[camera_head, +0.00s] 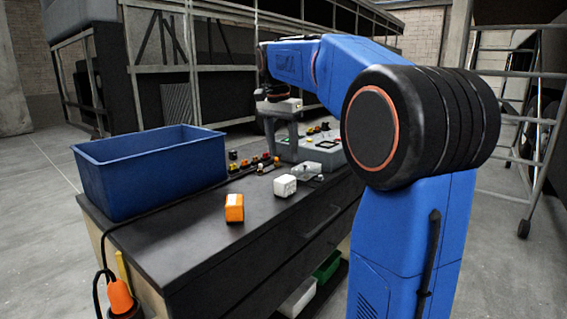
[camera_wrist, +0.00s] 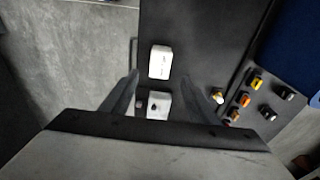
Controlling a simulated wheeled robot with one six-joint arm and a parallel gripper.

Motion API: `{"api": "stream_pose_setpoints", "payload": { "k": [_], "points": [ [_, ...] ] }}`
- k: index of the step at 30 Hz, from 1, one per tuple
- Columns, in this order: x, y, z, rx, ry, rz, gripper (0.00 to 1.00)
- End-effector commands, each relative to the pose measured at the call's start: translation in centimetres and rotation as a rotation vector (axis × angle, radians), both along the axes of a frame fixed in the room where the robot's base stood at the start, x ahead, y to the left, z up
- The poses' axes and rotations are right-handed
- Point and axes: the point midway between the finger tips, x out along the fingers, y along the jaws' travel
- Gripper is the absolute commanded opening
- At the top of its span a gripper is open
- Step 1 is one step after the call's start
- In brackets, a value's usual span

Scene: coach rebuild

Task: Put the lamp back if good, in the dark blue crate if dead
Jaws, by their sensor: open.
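The dark blue crate (camera_head: 150,185) stands on the left end of the dark bench, looking empty from this angle. Several small coloured lamps or caps (camera_head: 265,160) are lined up on the bench right of the crate; they also show at the right of the wrist view (camera_wrist: 242,100). A small pale-tipped piece (camera_wrist: 217,95), perhaps a lamp, lies beside my right finger. My gripper (camera_head: 282,146) points down over the bench, fingers apart. In the wrist view my gripper (camera_wrist: 161,76) has white blocks below and between its fingers, and nothing visibly held. I cannot tell which piece is the task's lamp.
An orange block (camera_head: 234,208) and a white block (camera_head: 285,186) stand near the bench's front. A dark cable runs along the bench top to the left edge. The front left bench top is clear.

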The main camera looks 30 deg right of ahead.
Motion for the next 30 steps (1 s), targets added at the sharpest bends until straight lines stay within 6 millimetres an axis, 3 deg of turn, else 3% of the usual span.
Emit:
{"api": "stream_pose_setpoints", "payload": {
  "k": [6,14,20,30],
  "points": [
    [0.0,0.2,1.2,0.0,0.0,0.0,0.54],
    [-0.8,0.7,1.1,-0.001,-0.007,0.03,0.54],
    [-5.0,3.6,-0.9,-0.008,-0.04,0.204,0.54],
    [-14.5,9.0,-7.4,-0.045,-0.121,0.594,0.54]
  ]
}}
